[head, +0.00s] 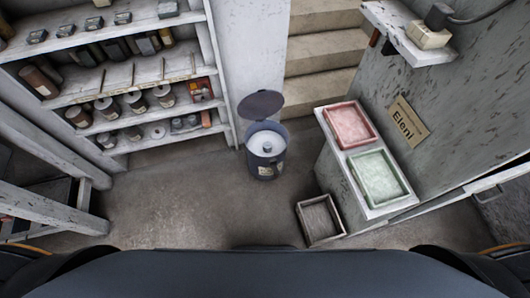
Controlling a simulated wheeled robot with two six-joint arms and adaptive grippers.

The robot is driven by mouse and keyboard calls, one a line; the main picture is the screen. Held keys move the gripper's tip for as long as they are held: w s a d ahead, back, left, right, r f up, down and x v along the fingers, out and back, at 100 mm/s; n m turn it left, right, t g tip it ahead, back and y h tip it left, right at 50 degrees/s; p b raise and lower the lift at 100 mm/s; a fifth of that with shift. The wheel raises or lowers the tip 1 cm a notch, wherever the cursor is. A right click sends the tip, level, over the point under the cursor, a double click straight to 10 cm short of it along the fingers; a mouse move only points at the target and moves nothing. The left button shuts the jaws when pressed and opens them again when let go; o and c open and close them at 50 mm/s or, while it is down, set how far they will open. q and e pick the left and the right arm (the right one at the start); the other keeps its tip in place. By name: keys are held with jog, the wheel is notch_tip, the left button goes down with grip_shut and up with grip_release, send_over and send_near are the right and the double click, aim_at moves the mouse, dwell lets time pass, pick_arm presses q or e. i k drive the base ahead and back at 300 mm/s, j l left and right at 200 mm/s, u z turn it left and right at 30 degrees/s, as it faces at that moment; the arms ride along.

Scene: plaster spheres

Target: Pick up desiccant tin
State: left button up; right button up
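A dark round container (264,160) stands on the floor below the steps, with its dark lid (261,104) tipped open at the back. White material fills it, and a small grey object (267,147) sits in the white. A pale label shows on the container's front. Several tins (163,96) stand on the lower shelves at the left. Their labels are too small to read, so I cannot tell which item is the desiccant tin. Neither of my grippers is in view.
A white shelf unit (215,75) fills the left. A cabinet at the right carries a pink tray (349,124) and a green tray (379,176). An open wooden box (320,219) lies on the floor beside it. The floor (190,205) in front of the container is clear.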

aim_at(267, 147)
jog(key=i+j+z, duration=0.25)
jog(key=j, duration=0.35)
jog(key=i+j+z, duration=0.15)
jog(key=i+j, duration=0.15)
jog(key=i+j+z, duration=0.1)
jog(key=j, duration=0.25)
jog(key=i+j+z, duration=0.15)
jog(key=j, duration=0.2)
jog(key=i+j+z, duration=0.1)
jog(key=j, duration=0.25)
